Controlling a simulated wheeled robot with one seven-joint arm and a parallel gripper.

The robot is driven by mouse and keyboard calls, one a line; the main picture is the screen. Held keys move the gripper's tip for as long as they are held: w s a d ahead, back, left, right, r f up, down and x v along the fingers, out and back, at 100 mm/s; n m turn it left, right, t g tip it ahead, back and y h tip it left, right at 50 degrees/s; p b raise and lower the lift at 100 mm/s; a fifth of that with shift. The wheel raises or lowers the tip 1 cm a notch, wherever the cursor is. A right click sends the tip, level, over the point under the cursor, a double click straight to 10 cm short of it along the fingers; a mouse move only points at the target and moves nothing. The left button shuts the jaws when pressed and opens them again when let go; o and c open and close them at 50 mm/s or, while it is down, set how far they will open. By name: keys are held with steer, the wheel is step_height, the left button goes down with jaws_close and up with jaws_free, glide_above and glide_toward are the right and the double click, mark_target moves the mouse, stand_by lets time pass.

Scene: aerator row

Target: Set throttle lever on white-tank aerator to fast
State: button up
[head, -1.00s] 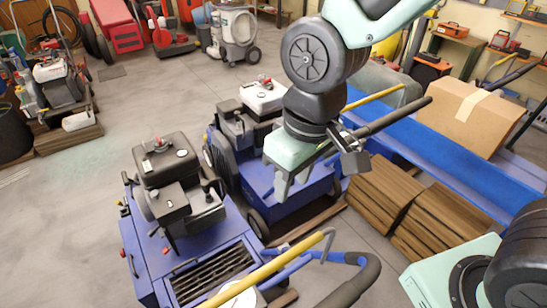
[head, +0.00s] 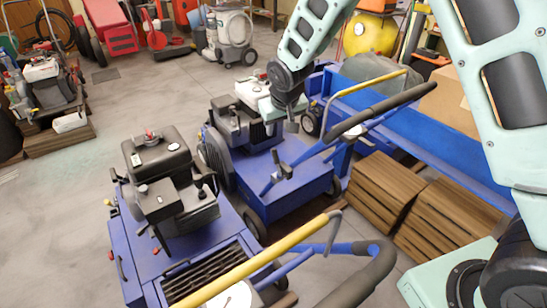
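The white-tank aerator (head: 285,198) is a blue machine at the middle, with a white fuel tank (head: 249,91) on its dark engine. A black handlebar (head: 378,112) and a yellow bar reach to its right. My gripper (head: 281,120) is pale green and grey and points down at the engine's right side, just beside the white tank. It covers part of the engine, and I cannot tell whether it touches. Its fingers are partly hidden, so their opening is unclear. I cannot make out the throttle lever for sure. A small black fitting (head: 280,169) stands on the blue handle frame.
A second blue aerator (head: 150,250) with a black tank (head: 157,158) stands nearer, at left. Its yellow bar (head: 265,262) crosses the foreground. The floor at left (head: 60,220) is open.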

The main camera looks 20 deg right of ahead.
mark_target(274, 154)
steer(key=x, duration=1.6)
steer(key=shift+w+f, duration=0.1)
steer(key=shift+f, duration=0.3)
jaws_close()
